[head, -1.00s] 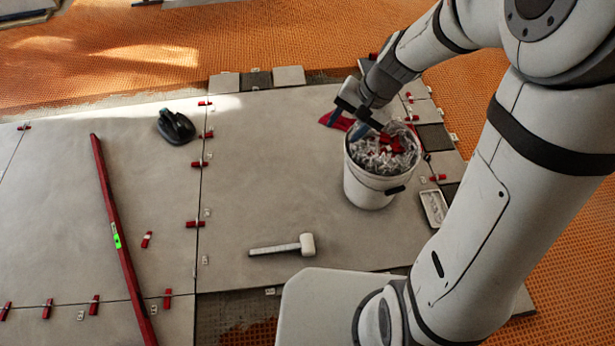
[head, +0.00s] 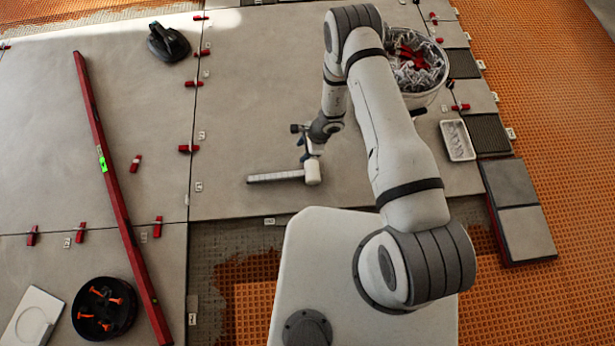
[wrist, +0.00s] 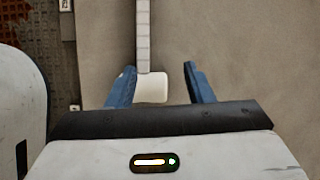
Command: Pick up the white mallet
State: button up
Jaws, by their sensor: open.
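The white mallet (head: 279,176) lies on a large grey tile, its ribbed handle pointing left and its block head at the right end. My gripper (head: 304,150) is at the head end of the mallet, partly hidden by my own wrist in the head view. In the wrist view, my gripper (wrist: 161,86) is open, with its two blue fingers apart. The white mallet's head (wrist: 152,88) shows between the fingers, closer to the left finger, and the handle runs up and away. I cannot tell the exact height of the fingers above the tile.
A long red level (head: 112,185) and a black suction lifter (head: 167,43) lie on the left. Red wedges and clips dot the tile joints.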

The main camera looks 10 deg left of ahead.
jog(key=m+b, duration=0.1)
jog(key=b, duration=0.1)
send_near(297, 173)
jog(key=shift+h, duration=0.4)
jog(key=x, duration=0.4)
jog(key=shift+a+f, duration=0.3)
jog(key=shift+a, duration=0.05)
jog(key=b+x, duration=0.2)
jog(key=x, duration=0.3)
jog(key=shift+s+a+f, duration=0.1)
jog(key=shift+a+f, duration=0.1)
jog(key=shift+f, duration=0.1)
jog(key=shift+r, duration=0.1)
jog(key=shift+c, duration=0.4)
grip_shut()
